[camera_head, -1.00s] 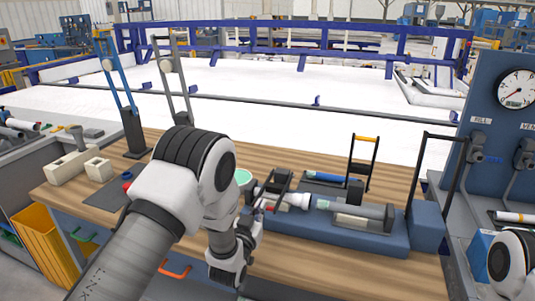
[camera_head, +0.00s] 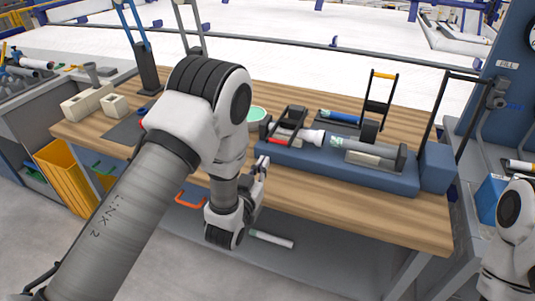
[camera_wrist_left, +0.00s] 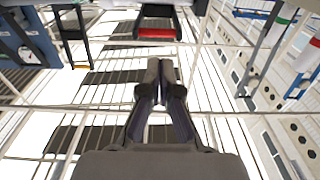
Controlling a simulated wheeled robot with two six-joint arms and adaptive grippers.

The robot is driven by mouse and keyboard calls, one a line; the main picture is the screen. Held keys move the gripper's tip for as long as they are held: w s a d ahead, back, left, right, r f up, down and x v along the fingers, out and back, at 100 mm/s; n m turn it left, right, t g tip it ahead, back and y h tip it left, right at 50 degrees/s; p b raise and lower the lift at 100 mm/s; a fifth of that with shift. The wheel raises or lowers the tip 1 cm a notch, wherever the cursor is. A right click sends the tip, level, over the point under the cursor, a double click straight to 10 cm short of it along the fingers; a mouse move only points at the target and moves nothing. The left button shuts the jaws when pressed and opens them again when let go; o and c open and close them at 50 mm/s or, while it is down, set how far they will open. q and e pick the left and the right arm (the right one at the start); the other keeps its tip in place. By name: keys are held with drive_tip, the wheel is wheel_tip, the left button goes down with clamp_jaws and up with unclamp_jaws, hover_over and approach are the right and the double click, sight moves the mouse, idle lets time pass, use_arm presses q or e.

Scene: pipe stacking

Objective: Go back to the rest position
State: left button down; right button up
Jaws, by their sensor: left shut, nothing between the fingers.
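My left gripper (camera_head: 262,166) is shut and empty. It is raised in front of the table's near edge, left of the blue fixture block (camera_head: 300,160), and looks apart from it. In the left wrist view the two dark fingertips (camera_wrist_left: 160,70) meet, with nothing between them. A grey pipe with a white collar (camera_head: 312,137) lies on the blue fixture. A clamp with a red handle (camera_wrist_left: 155,33) shows beyond the fingers in the left wrist view. Part of my right arm shows at the right edge of the head view; its gripper is out of frame.
The wooden table (camera_head: 300,205) carries a green-rimmed round part (camera_head: 257,114), pale blocks (camera_head: 88,104) and upright clamp stands. A white pipe (camera_head: 271,239) lies below the table. A yellow bin (camera_head: 72,178) is at the left. The floor in front is clear.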

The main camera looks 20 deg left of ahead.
use_arm(q)
drive_tip(key=s+a+f+n+g+y, duration=0.15)
drive_tip(key=s+f+g, duration=0.25)
drive_tip(key=s+f, duration=0.45)
drive_tip(key=s+a+f+g+h, duration=0.15)
drive_tip(key=s+f+g, duration=0.35)
drive_tip(key=f, duration=0.6)
drive_tip(key=s+f+g, duration=0.3)
drive_tip(key=s+g, duration=0.2)
drive_tip(key=s, duration=0.6)
drive_tip(key=s+f+g, duration=0.4)
drive_tip(key=s, duration=0.7)
drive_tip(key=shift+s+a+m+g, duration=0.3)
drive_tip(key=shift+m+g, duration=0.05)
drive_tip(key=shift+g, duration=0.05)
drive_tip(key=shift+f+y, duration=0.1)
drive_tip(key=shift+y, duration=0.2)
